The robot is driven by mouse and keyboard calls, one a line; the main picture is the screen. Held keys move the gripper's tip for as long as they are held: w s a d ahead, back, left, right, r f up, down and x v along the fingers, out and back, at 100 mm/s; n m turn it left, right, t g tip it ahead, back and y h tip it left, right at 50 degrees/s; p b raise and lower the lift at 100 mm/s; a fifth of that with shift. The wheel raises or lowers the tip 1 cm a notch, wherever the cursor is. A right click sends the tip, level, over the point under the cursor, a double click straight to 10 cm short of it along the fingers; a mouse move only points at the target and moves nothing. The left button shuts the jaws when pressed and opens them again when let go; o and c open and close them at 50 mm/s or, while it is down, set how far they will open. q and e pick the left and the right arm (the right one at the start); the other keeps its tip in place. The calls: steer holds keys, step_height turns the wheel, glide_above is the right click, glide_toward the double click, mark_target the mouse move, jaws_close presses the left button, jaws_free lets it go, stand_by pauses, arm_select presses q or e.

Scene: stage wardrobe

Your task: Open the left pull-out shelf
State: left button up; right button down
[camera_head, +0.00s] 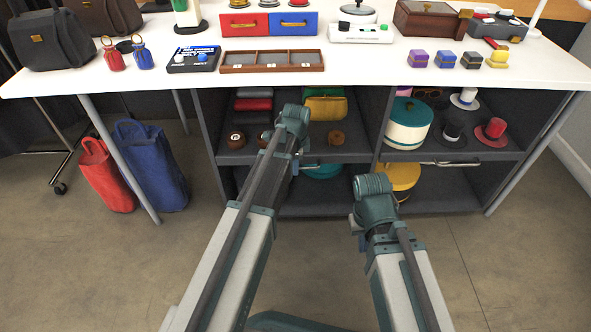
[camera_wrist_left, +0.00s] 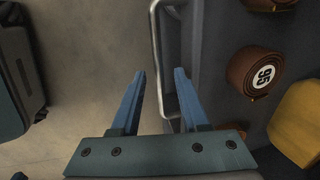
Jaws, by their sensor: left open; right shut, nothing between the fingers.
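The left pull-out shelf (camera_head: 238,157) sits under the white table, in the left bay of the dark grey unit. My left gripper (camera_head: 298,166) is at its front edge, its fingers mostly hidden behind my wrist in the head view. In the left wrist view, the silver bar handle (camera_wrist_left: 155,45) runs between the open blue fingers (camera_wrist_left: 160,75), which are apart from each other and not closed on it. My right gripper (camera_head: 358,222) is lower and to the right, in front of the unit, mostly hidden by its wrist; it holds nothing.
The left shelf carries brown rolls (camera_head: 336,138) and a yellow bag (camera_head: 325,108). The right shelf has its own handle (camera_head: 450,163), a teal and cream box (camera_head: 408,125) and small hats. Red (camera_head: 105,178) and blue bags (camera_head: 150,170) stand on the floor at left.

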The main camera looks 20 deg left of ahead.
arm_select(q)
jaws_close()
stand_by(1.5)
